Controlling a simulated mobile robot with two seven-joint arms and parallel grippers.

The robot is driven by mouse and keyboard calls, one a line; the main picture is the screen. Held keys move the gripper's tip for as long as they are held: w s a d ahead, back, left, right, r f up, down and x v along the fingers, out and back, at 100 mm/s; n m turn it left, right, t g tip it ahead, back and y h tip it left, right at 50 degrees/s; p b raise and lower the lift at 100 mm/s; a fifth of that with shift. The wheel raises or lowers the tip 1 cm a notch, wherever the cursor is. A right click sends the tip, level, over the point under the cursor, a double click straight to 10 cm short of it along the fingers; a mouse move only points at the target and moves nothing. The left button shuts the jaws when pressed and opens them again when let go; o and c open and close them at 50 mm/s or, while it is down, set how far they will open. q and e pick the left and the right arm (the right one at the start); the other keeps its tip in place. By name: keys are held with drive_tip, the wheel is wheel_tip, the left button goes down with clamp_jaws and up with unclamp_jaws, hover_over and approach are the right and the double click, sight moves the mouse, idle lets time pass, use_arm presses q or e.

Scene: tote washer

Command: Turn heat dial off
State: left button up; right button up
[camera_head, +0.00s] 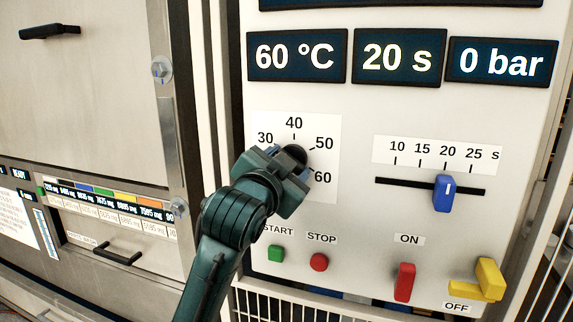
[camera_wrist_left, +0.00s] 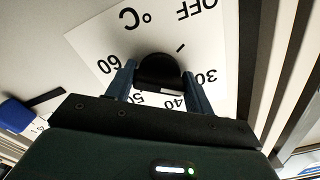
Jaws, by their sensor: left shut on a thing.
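The heat dial (camera_head: 295,155) is a round black knob on a white scale plate (camera_head: 325,130) marked 30, 40, 50 and 60. In the left wrist view the dial (camera_wrist_left: 160,70) sits between my two fingers, and the plate also shows OFF and °C. My left gripper (camera_head: 290,165) is shut on the dial, with one finger on each side; it also shows in the left wrist view (camera_wrist_left: 159,88). The temperature display (camera_head: 296,56) reads 60 °C. My right gripper is not in view.
A time slider with a blue knob (camera_head: 444,193) is right of the dial. Below are a green START button (camera_head: 276,253), a red STOP button (camera_head: 319,262), a red switch (camera_head: 404,282) and a yellow switch (camera_head: 489,279). A cabinet door (camera_head: 80,90) is at left.

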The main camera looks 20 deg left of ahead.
use_arm(q)
drive_tip(key=n, duration=0.6)
drive_tip(key=shift+d+f, duration=0.1)
drive_tip(key=shift+d, duration=0.05)
drive_tip(key=n, duration=0.6)
drive_tip(key=shift+d+n, duration=0.1)
drive_tip(key=shift+n, duration=0.2)
drive_tip(key=o, duration=1)
